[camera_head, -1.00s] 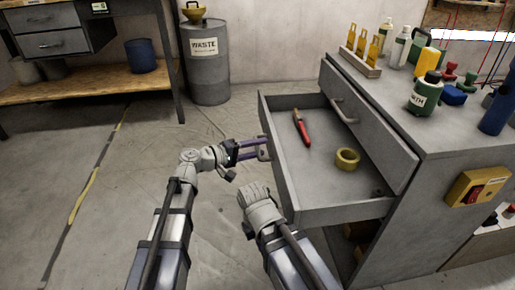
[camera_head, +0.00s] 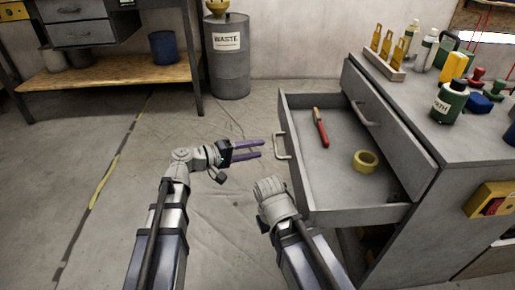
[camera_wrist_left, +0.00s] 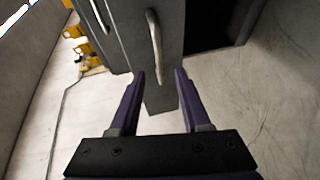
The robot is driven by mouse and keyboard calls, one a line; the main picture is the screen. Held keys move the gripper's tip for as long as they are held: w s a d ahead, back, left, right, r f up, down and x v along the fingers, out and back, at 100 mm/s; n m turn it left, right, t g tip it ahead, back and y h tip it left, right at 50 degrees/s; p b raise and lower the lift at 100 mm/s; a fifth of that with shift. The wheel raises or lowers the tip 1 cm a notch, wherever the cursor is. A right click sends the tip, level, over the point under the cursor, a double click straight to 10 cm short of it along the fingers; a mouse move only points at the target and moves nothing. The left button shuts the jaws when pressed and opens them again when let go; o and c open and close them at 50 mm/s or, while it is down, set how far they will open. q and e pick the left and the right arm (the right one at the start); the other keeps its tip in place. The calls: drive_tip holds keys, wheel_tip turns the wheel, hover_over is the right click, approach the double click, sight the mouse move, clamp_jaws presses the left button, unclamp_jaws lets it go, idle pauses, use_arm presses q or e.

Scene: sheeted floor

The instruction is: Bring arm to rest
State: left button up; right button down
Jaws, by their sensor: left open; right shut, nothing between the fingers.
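My left gripper (camera_head: 258,149) is open and empty, its two purple fingers pointing right at the drawer front. It also shows in the left wrist view (camera_wrist_left: 157,88), with a gap between the fingers. The drawer handle (camera_head: 281,145) is just beyond the fingertips, apart from them; the left wrist view shows a handle (camera_wrist_left: 154,46) ahead of the fingers. My right gripper (camera_head: 268,186) is lower, by the near corner of the drawer, shut and empty; its fingers are mostly hidden.
The grey drawer (camera_head: 345,213) stands open, holding a red-handled tool (camera_head: 321,131) and a yellow tape roll (camera_head: 366,161). The grey cabinet (camera_head: 430,205) carries bottles and stamps. A waste drum (camera_head: 229,70) and a workbench (camera_head: 110,80) stand behind. Floor to the left is clear.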

use_arm(q)
drive_tip(key=s+a+f+m+g+y, duration=0.2)
drive_tip(key=s+a+f+y, duration=0.15)
drive_tip(key=f, duration=0.35)
drive_tip(key=s+a+f+m+g+y, duration=0.1)
drive_tip(key=s+a+f+g+y, duration=0.1)
drive_tip(key=s+f+y, duration=0.4)
drive_tip(key=s+a+f+m+g+y, duration=0.1)
drive_tip(key=s+a+f+y, duration=0.15)
drive_tip(key=a, duration=0.35)
drive_tip(key=s+a+f+g+y, duration=0.1)
drive_tip(key=s+a+f+y, duration=0.15)
drive_tip(key=a, duration=0.25)
drive_tip(key=s+d+r+m+g+y+p, duration=0.1)
drive_tip(key=s+d+r+m+p, duration=0.15)
drive_tip(key=d+r+p, duration=0.4)
drive_tip(key=s+d+r+m+y+p, duration=0.1)
drive_tip(key=s+d+r+m+p, duration=0.2)
drive_tip(key=r+p, duration=0.7)
wheel_tip(320, 180, up, 36)
drive_tip(key=n+p, duration=0.1)
drive_tip(key=p, duration=3.4)
drive_tip(key=shift+d+n+h+p, duration=0.35)
drive_tip(key=shift+d+p, duration=0.05)
drive_tip(key=shift+d, duration=0.05)
drive_tip(key=shift+f, duration=0.15)
